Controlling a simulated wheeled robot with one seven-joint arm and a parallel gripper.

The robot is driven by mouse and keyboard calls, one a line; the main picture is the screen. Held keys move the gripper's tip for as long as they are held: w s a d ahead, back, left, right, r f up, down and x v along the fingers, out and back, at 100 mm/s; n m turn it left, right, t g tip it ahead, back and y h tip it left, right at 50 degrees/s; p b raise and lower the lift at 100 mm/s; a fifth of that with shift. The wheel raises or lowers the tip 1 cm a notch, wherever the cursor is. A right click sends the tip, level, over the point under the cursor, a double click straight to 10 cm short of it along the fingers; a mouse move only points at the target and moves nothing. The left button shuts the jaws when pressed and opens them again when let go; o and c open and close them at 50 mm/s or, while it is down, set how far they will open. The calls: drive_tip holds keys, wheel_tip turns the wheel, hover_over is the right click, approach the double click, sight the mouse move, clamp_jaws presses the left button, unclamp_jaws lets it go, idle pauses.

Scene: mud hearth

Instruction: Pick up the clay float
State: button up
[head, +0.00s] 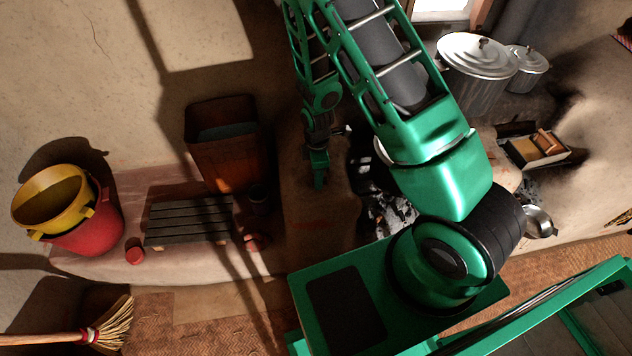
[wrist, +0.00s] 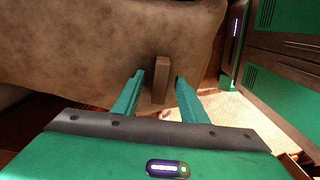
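My gripper (head: 320,182) hangs over the brown mud ledge in the middle of the head view. In the wrist view, my gripper (wrist: 160,80) is open, with its two green fingers spread apart. A narrow brown block (wrist: 161,78) shows between the fingers against the mud surface. It looks like the clay float or its handle, but I cannot be sure. No grip on it shows, and I cannot tell how far it is from the fingertips. In the head view I cannot make this block out near my gripper.
A slatted dark rack (head: 188,220), a rust-brown bin (head: 226,150) and red and yellow buckets (head: 85,225) stand left. A tray (head: 520,155) with brown pieces and lidded metal pots (head: 475,85) stand right. A broom (head: 105,330) lies at lower left.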

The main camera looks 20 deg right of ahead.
drive_tip(key=shift+f, duration=0.3)
clamp_jaws()
drive_tip(key=shift+r, duration=0.15)
drive_tip(key=shift+r, duration=0.55)
drive_tip(key=r, duration=0.2)
drive_tip(key=a+r, duration=0.1)
drive_tip(key=shift+s+r, duration=0.2)
drive_tip(key=shift+s, duration=0.05)
drive_tip(key=s+a+r, duration=0.5)
drive_tip(key=a+r, duration=0.1)
drive_tip(key=a, duration=0.3)
drive_tip(key=shift+s, duration=0.25)
